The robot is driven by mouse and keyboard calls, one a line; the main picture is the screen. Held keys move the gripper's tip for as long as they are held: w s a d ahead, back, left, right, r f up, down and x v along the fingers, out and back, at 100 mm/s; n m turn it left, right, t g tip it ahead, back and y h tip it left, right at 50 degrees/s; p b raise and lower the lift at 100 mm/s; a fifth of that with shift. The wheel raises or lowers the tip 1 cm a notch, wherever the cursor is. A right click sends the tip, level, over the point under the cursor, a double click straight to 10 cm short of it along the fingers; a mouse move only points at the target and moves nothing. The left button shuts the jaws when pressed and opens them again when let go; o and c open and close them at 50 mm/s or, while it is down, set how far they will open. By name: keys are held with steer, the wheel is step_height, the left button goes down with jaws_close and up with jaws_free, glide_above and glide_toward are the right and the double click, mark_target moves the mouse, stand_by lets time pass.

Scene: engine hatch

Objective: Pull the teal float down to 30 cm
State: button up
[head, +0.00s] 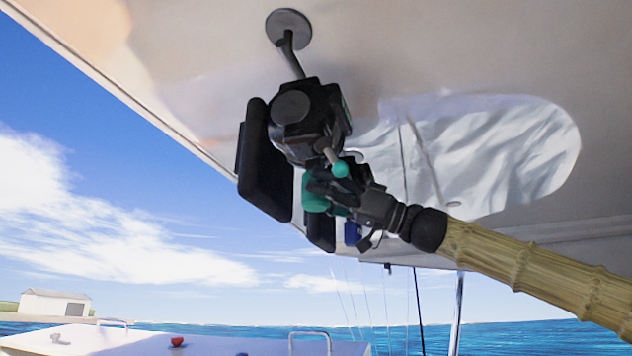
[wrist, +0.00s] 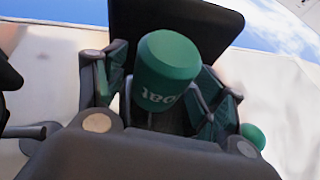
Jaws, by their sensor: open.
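The teal float (head: 313,193) hangs below a black device in the head view, partly hidden behind my gripper (head: 326,189). In the wrist view the float (wrist: 166,62) is a rounded teal cylinder with pale lettering. It sits between the two fingers of my gripper, which stand open on either side of it. I cannot tell whether either finger touches it. A small teal ball (head: 340,169) shows just above my gripper, and also at lower right in the wrist view (wrist: 252,135). No height marking is readable.
A black camera-like device (head: 296,118) with flat dark panels (head: 266,160) hangs from a ceiling mount (head: 289,29), close to my gripper. A blue piece (head: 352,233) hangs just below the gripper. Thin lines hang further back. A white deck (head: 190,343) lies below; open air is left.

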steer(key=shift+a+r, duration=0.2)
steer(key=shift+a, duration=0.3)
steer(key=c, duration=1.5)
steer(key=shift+f, duration=0.1)
steer(key=shift+f, duration=0.1)
step_height(320, 180, down, 30)
steer(key=b, duration=2.8)
steer(key=shift+r, duration=0.2)
steer(key=o, duration=1.5)
